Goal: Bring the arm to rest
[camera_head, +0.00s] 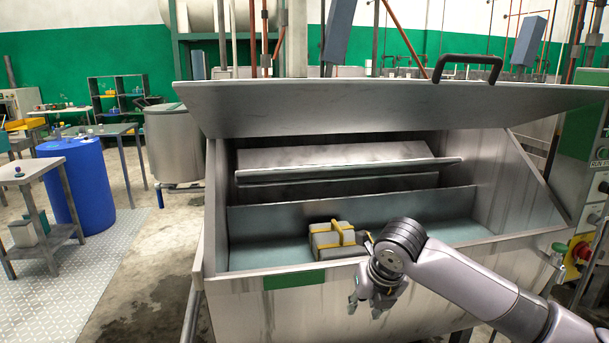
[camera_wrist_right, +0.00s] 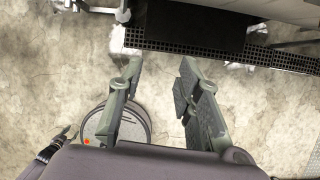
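My right arm comes in from the lower right in the head view. Its gripper (camera_head: 372,298) hangs in front of the front wall of a steel drum machine (camera_head: 360,305), pointing down. In the right wrist view the two fingers of the right gripper (camera_wrist_right: 163,82) are spread apart with only bare floor between them, so it is open and empty. Grey bundles with yellow straps (camera_head: 335,240) lie inside the machine's trough, behind and left of the gripper.
The machine's lid (camera_head: 390,105) is raised, with a black handle (camera_head: 467,66) on top. A control panel with a red button (camera_head: 583,251) stands at the right. A blue barrel (camera_head: 75,185) and a side table (camera_head: 35,180) stand at the left. Floor between them and the machine is clear.

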